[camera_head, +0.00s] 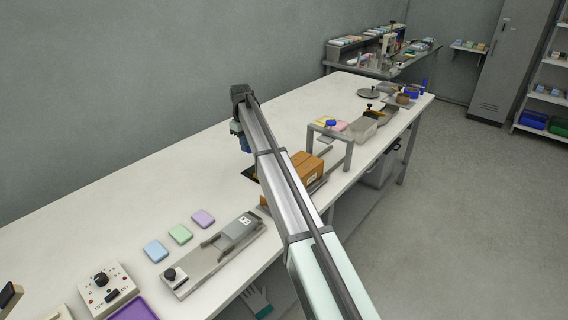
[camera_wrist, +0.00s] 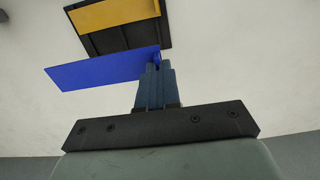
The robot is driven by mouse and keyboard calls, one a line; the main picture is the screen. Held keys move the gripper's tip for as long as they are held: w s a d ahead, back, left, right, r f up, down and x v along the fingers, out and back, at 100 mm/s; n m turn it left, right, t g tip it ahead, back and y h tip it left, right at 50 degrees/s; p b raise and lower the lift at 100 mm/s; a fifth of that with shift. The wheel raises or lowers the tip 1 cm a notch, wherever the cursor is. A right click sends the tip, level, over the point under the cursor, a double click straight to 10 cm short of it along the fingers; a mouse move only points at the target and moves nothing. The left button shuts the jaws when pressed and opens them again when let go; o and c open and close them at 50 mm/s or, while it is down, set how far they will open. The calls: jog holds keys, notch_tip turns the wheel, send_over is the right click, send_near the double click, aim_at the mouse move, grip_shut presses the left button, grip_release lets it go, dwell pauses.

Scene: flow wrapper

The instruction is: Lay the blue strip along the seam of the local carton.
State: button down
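The blue strip (camera_wrist: 105,70) shows in the wrist view as a flat blue piece reaching left from my fingertips. My gripper (camera_wrist: 154,68) has its fingers close together on the strip's right end. In the head view my gripper (camera_head: 245,146) is at the far end of my arm, above the table left of the carton; its fingertips are hard to make out there. The brown carton (camera_head: 308,166) sits on the table just right of my arm, partly hidden by it. A thin line runs across its top.
A black tray (camera_wrist: 122,42) with a yellow piece (camera_wrist: 110,14) lies below the strip. A grey frame (camera_head: 347,152) stands right of the carton. A metal fixture (camera_head: 215,258) and three coloured pads (camera_head: 180,234) lie at the front left. The table's left back is clear.

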jog(key=shift+m, duration=0.3)
jog(key=d, duration=0.1)
jog(key=d+r, duration=0.1)
jog(key=d, duration=0.2)
jog(key=shift+w+r, duration=0.2)
jog(key=shift+w, duration=0.05)
jog(key=s+d+r, duration=0.2)
jog(key=s+d, duration=0.1)
jog(key=d, duration=0.3)
send_near(300, 173)
jog(key=a, duration=0.1)
jog(key=w+a, duration=0.1)
jog(key=a, duration=0.2)
jog(key=shift+w+a+f, duration=0.25)
jog(key=shift+a+f, duration=0.05)
jog(key=shift+a, duration=0.05)
jog(key=shift+s, duration=0.3)
jog(key=shift+w+f, duration=0.1)
jog(key=shift+f, duration=0.1)
jog(key=shift+f, duration=1.8)
jog(key=shift+f, duration=0.8)
